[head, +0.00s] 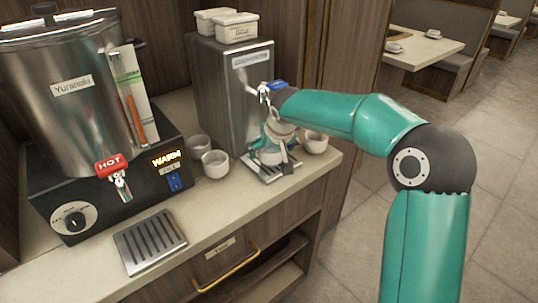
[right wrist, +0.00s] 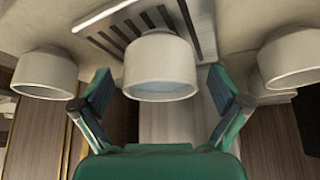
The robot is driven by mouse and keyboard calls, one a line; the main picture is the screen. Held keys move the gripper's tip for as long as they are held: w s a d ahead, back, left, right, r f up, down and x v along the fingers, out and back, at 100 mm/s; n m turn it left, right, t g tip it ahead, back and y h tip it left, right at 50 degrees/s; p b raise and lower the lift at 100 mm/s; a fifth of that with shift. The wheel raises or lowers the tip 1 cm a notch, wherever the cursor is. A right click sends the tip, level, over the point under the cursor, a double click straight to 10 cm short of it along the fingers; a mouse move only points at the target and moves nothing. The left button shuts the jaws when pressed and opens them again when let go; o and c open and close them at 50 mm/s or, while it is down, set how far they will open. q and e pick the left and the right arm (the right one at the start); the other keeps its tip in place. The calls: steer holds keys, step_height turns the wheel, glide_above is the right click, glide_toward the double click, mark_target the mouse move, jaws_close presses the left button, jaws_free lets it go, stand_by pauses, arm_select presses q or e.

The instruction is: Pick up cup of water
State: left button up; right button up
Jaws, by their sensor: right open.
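The white cup of water (head: 270,156) stands on the drip tray under the water dispenser's tap, partly hidden by my right gripper. In the right wrist view the cup (right wrist: 160,62) is in the middle, with bluish water showing inside it. My right gripper (head: 277,148) is at the cup. In the right wrist view the gripper (right wrist: 160,80) is open, with one finger on each side of the cup and visible gaps between. My left gripper is not in view.
White cups stand left (head: 215,164) and right (head: 314,142) of the drip tray (head: 262,172). The steel water dispenser (head: 218,90) rises behind. A hot urn (head: 80,110) on a warmer is at the left, with a second drip tray (head: 150,241) in front.

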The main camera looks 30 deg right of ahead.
steer(key=shift+w+d+f, duration=0.1)
steer(key=shift+w+f, duration=0.1)
steer(key=shift+f, duration=0.15)
steer(key=shift+c, duration=0.2)
steer(key=c, duration=1.3)
steer(key=shift+c, duration=0.3)
steer(key=shift+s+r, duration=0.1)
steer(key=shift+r, duration=0.05)
